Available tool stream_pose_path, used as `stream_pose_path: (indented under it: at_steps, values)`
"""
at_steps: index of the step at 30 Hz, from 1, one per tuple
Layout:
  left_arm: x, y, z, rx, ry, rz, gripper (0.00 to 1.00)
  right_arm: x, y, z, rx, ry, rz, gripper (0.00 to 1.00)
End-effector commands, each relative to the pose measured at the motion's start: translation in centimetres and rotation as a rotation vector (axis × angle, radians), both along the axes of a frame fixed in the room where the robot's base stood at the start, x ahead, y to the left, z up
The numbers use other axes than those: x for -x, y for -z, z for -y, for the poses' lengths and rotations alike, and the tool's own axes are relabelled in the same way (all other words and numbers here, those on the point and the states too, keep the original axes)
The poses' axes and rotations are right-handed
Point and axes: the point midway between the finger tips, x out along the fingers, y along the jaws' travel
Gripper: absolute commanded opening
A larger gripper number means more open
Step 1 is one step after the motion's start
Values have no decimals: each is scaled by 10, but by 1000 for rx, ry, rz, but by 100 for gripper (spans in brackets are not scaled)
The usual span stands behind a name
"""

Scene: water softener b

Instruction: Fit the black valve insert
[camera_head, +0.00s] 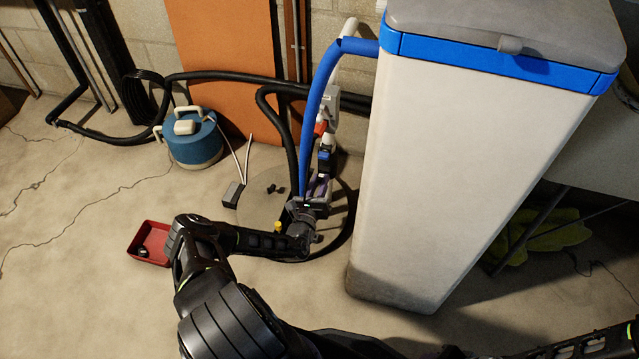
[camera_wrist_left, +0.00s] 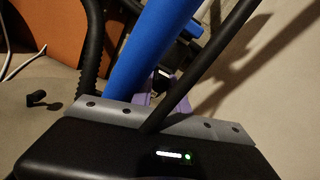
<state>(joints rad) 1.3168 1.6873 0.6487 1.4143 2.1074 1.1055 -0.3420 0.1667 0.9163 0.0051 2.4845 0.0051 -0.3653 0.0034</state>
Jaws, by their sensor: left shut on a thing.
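My left gripper (camera_head: 319,184) is at the pipework left of the white cabinet, its purple fingers pointing up toward the valve (camera_head: 323,130). It is shut on a small dark part, mostly hidden between the purple fingers (camera_wrist_left: 165,92) in the left wrist view. I cannot tell for sure that this is the black valve insert, or whether it touches the valve. The valve has an orange-red piece and a dark blue-black piece below it. The blue hose (camera_head: 322,110) runs down close beside the gripper and also crosses the left wrist view (camera_wrist_left: 150,50). My right gripper is not in view.
The tall white softener cabinet (camera_head: 450,160) stands close on the right. A black hose (camera_head: 280,120) loops beside the valve. Small black pieces (camera_head: 275,189) lie on the round mat (camera_head: 255,215).

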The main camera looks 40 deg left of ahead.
Motion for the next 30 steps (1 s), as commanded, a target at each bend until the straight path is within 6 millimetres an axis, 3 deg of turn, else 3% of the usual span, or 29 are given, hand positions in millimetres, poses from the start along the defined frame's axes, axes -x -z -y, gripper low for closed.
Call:
stream_pose_path:
  at_steps: [6,7,16,25,30]
  values:
    - [-1,-1,0,0,0,1,0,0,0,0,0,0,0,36]
    - [-1,-1,0,0,0,1,21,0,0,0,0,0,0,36]
    - [0,0,0,0,0,1,45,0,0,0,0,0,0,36]
    - [1,0,0,0,-1,0,45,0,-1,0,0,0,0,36]
    - [15,-2,5,2,0,-2,45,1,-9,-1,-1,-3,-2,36]
